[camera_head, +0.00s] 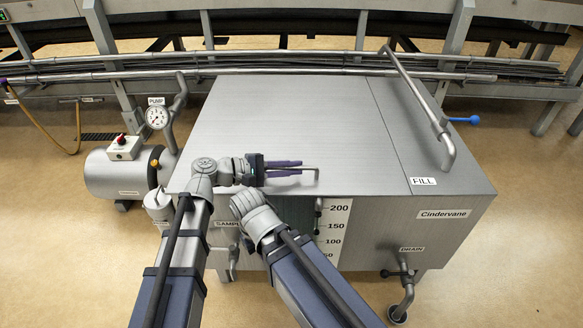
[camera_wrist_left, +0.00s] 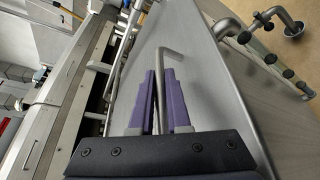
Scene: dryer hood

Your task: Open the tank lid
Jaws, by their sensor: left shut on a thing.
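The tank is a large brushed-metal box with a flat grey top. Its lid (camera_head: 290,110) is the wide panel left of a seam and lies flat and closed. My left gripper (camera_head: 290,168), with purple fingers, is at the lid's front edge. It is shut on a thin grey bar handle (camera_head: 316,172) whose bent end sticks out past the fingertips. In the left wrist view, my left gripper (camera_wrist_left: 158,90) has the handle (camera_wrist_left: 168,52) between its two fingers. The handle's other end is hidden by the gripper. My right gripper is not in view.
A pump with a gauge (camera_head: 157,117) is on the left. A level scale (camera_head: 333,230) and DRAIN pipe (camera_head: 405,290) are at the front. Railings run behind. The lid's middle is clear.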

